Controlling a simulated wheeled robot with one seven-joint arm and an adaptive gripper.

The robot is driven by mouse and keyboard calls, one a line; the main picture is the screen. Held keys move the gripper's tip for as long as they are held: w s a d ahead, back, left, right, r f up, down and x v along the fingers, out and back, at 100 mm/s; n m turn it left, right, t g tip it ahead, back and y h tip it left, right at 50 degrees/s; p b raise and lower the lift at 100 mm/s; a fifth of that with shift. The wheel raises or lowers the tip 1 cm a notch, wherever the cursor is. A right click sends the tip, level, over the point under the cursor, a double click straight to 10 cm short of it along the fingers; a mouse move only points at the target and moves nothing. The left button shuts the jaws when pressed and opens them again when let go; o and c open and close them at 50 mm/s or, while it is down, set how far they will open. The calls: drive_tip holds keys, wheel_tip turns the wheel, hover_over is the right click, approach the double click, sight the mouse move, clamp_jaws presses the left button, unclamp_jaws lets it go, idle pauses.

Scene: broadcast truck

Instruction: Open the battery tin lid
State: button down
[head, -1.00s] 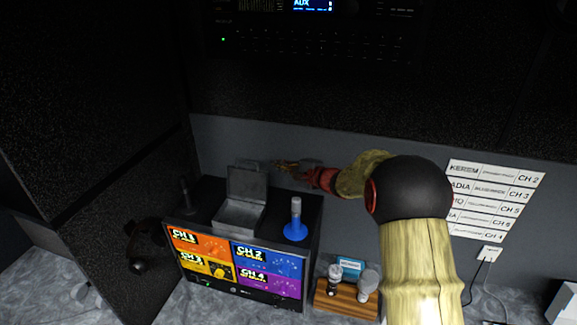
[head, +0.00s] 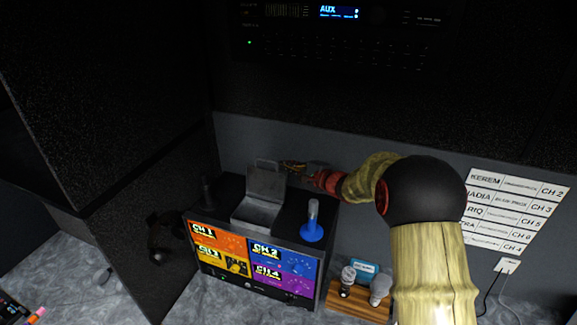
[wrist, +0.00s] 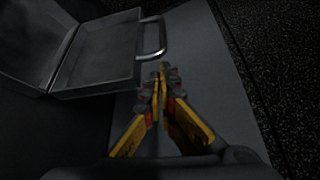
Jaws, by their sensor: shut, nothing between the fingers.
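The battery tin (head: 256,214) is a grey metal box on top of the black unit with the coloured channel screens. Its lid (head: 266,183) stands raised, tilted up from the back edge of the box. In the wrist view the lid (wrist: 98,55) also shows, with a wire handle (wrist: 153,40) at its edge, and part of the tin's body (wrist: 30,40) beside it. My gripper (head: 286,165) is behind and just right of the lid's top. Its yellow-and-grey fingers (wrist: 161,72) are shut and empty, close to the handle; whether they touch it I cannot tell.
A blue-based stand (head: 312,232) is right of the tin on the unit (head: 330,215). A dark upright piece (head: 208,190) is left of it. Microphones sit in a wooden holder (head: 360,300) at lower right. A grey wall is close behind my gripper.

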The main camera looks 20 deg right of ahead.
drive_tip(key=shift+f+b, duration=0.15)
drive_tip(key=shift+b, duration=0.55)
drive_tip(key=s+b, duration=0.1)
drive_tip(key=b, duration=0.3)
drive_tip(key=shift+a+n+t+b, duration=0.3)
drive_tip(key=shift+a+b, duration=0.05)
drive_tip(key=shift+s+a+r+b, duration=0.25)
drive_tip(key=shift+r+b, duration=0.05)
drive_tip(key=shift+b, duration=0.65)
drive_tip(key=shift+s+a+r+b, duration=0.2)
drive_tip(key=shift+s+r+b, duration=0.15)
drive_tip(key=shift+b, duration=0.25)
